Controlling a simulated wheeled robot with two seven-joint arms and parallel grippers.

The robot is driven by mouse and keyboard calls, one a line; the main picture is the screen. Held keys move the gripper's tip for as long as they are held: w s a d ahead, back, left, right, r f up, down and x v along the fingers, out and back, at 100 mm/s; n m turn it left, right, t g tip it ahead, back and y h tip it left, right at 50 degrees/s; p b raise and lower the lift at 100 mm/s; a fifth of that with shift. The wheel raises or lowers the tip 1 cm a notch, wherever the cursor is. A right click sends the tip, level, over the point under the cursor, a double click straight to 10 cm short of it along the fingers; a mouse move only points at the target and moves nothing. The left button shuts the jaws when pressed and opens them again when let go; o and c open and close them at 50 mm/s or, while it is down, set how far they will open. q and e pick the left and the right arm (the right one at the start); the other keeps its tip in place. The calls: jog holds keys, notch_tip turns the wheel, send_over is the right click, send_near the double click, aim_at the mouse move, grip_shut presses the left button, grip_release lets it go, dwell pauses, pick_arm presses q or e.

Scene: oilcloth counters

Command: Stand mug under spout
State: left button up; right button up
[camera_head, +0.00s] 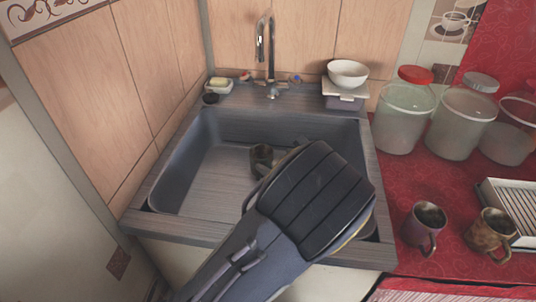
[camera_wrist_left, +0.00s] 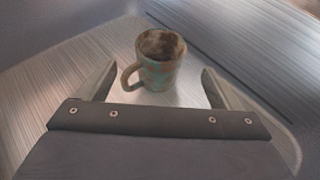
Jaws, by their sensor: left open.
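A brownish-green mug (camera_head: 262,158) stands upright on the floor of the grey sink (camera_head: 190,190), below the faucet. The chrome faucet with its spout (camera_head: 261,42) rises behind the sink's back rim. In the left wrist view the mug (camera_wrist_left: 160,58) stands just beyond my left gripper (camera_wrist_left: 158,82), its handle on the left. The gripper's two fingers are spread apart, with nothing held between them. In the head view my left arm covers the front right of the sink and hides the gripper's fingertips. My right gripper is not in view.
A purple mug (camera_head: 424,226) and a brown mug (camera_head: 490,234) stand on the red counter right of the sink, by a dish rack (camera_head: 510,205). Several lidded jars stand behind. A white bowl (camera_head: 347,73) sits on a scale at the sink's back right corner.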

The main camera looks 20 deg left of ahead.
pick_arm(q)
jog(key=v, duration=0.3)
jog(key=shift+s+d+r, duration=0.1)
jog(key=shift+s+d, duration=0.1)
jog(key=shift+d, duration=0.05)
